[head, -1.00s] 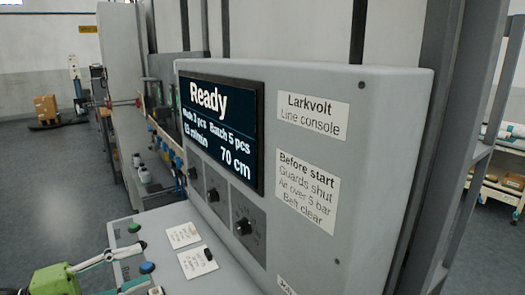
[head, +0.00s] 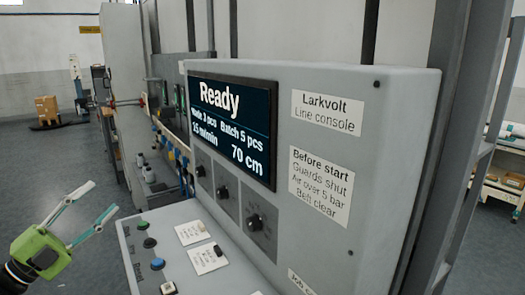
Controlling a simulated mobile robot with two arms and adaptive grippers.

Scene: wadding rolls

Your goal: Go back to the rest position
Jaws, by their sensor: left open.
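My left gripper (head: 88,214) is at the lower left in the head view. It has a green body and two pale, thin fingers spread apart, with nothing between them. It is in the air to the left of the sloped button panel (head: 190,222), apart from it. The line console (head: 385,180) stands in the middle, and its screen (head: 232,124) reads "Ready", "Batch 5 pcs" and "70 cm". My right gripper is not in the view.
The panel carries a green button (head: 142,225), a black one (head: 150,243) and a blue one (head: 157,264). Dark knobs (head: 255,223) sit below the screen. Cartons (head: 46,108) stand on a pallet at the far left. Shelving (head: 500,165) is at the right. The floor at left is clear.

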